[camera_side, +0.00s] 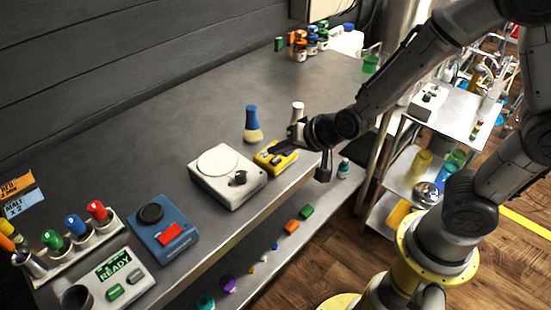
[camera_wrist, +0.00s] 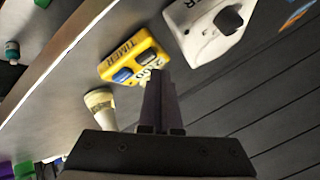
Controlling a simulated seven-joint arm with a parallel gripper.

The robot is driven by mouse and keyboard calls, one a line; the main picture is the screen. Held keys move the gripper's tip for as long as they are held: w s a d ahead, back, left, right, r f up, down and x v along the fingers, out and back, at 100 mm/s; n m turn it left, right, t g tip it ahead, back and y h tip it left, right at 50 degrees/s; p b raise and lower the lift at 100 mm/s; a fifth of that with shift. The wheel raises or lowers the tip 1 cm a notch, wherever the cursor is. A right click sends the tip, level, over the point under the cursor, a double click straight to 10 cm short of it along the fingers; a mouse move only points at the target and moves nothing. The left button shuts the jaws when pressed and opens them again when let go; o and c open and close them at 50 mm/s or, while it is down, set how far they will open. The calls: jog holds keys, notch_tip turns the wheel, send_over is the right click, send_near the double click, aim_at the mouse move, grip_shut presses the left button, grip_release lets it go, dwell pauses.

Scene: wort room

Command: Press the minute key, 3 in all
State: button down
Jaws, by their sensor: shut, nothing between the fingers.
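The yellow timer (camera_side: 276,157) lies on the grey bench in the side view, right of the white plate device. I cannot read which key is the minute key. My gripper (camera_side: 294,141) is shut and empty, close above the timer's far right part in the side view. In the wrist view my fingertips (camera_wrist: 159,76) overlap the display's edge; contact cannot be told.
The white plate device (camera_side: 228,175) with a black knob stands left of the timer. A blue-topped flask (camera_side: 252,124) and a white-topped bottle (camera_side: 298,111) stand behind. The bench's back middle is clear.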

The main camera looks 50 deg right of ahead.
aim_at(279, 165)
jog(key=shift+f, duration=0.4)
jog(key=shift+f, duration=0.45)
dwell(1.0)
jog(key=shift+r, duration=0.85)
jog(key=shift+r, duration=0.1)
jog(key=shift+r, duration=2.4)
